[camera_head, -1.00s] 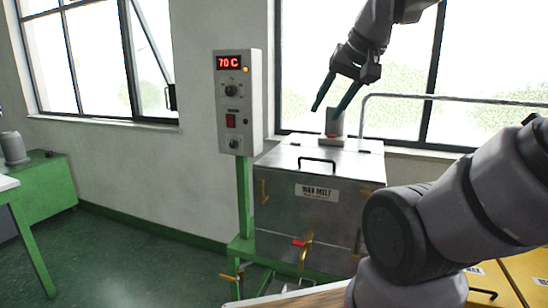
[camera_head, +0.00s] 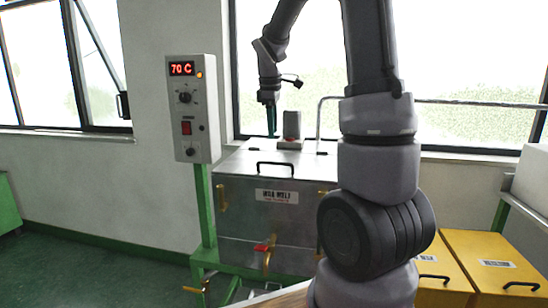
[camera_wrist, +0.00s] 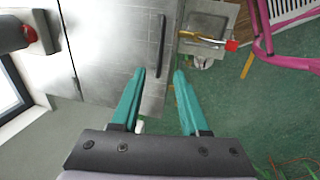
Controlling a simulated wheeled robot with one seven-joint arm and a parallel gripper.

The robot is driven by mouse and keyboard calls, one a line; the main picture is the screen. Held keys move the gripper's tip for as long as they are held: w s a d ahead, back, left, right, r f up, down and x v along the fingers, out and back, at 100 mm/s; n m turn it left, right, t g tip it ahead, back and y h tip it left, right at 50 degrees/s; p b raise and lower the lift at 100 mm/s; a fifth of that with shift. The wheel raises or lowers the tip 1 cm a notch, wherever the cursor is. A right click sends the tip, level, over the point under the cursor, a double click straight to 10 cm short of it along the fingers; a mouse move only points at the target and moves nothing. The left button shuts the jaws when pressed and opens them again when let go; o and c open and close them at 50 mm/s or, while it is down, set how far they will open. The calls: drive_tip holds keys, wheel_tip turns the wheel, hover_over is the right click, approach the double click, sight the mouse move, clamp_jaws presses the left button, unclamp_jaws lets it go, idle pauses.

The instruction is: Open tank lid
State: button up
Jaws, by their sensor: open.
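The metal tank (camera_head: 262,222) stands on a green frame by the window, with a "bulk melt" label on its front. Its flat lid (camera_head: 240,163) is closed and carries a black bar handle (camera_head: 275,164) near the front edge. The handle also shows in the wrist view (camera_wrist: 162,46). My gripper (camera_head: 271,125) is above the lid, pointing down. The fingers are seen nearly edge-on in the head view.
A control box (camera_head: 194,108) showing 70 C stands left of the tank. A grey motor (camera_head: 291,125) sits on the lid's back. Yellow bins (camera_head: 490,262) stand at the right.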

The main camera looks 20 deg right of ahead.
sight(274, 163)
drive_tip(key=f, duration=0.3)
drive_tip(key=w+f, duration=0.1)
drive_tip(key=f, duration=0.2)
drive_tip(key=d+f, duration=0.1)
drive_tip(key=f, duration=0.3)
drive_tip(key=shift+w, duration=0.3)
drive_tip(key=shift+c, duration=0.3)
clamp_jaws()
idle(0.7)
